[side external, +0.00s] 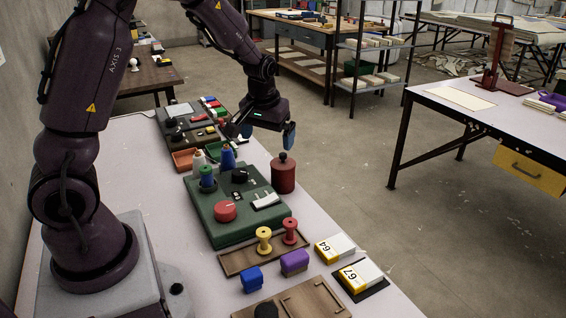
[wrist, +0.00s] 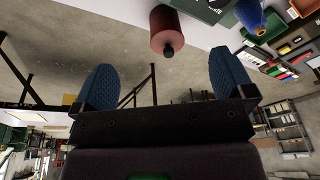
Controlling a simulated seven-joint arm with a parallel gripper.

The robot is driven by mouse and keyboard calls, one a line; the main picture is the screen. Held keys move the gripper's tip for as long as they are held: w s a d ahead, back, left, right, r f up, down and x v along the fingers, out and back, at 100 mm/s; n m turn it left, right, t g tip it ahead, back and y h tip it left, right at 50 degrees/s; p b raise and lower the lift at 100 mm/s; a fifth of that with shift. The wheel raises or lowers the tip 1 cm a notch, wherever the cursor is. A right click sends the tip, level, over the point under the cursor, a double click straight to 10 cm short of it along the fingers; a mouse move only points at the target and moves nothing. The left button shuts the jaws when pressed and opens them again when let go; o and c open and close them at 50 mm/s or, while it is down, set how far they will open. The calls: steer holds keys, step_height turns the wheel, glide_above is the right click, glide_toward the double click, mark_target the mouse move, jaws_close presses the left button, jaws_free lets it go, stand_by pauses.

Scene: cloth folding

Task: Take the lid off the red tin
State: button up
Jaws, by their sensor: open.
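The red tin (side external: 284,178) stands upright at the right edge of the pale table, beside the green panel. Its lid (side external: 283,158) with a dark round knob is on top of it. In the wrist view the tin (wrist: 171,27) is at the top middle, its dark knob toward me. My gripper (side external: 268,132) is above and a little behind the tin, apart from it. In the wrist view its two blue ribbed fingers (wrist: 165,80) are wide apart with nothing between them.
A green panel (side external: 222,226) with knobs and a blue spool lies left of the tin. Yellow and red spools (side external: 264,240) sit on a wooden tray in front. Right of the tin the table drops to open floor.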

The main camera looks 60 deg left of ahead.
mark_target(283, 154)
steer(key=w+a+n+t+y, duration=0.1)
steer(key=w+a+n, duration=0.1)
steer(key=w+a, duration=0.2)
steer(key=x, duration=1.2)
steer(key=shift+w+f, duration=0.1)
steer(key=shift+w, duration=0.3)
steer(key=c, duration=0.9)
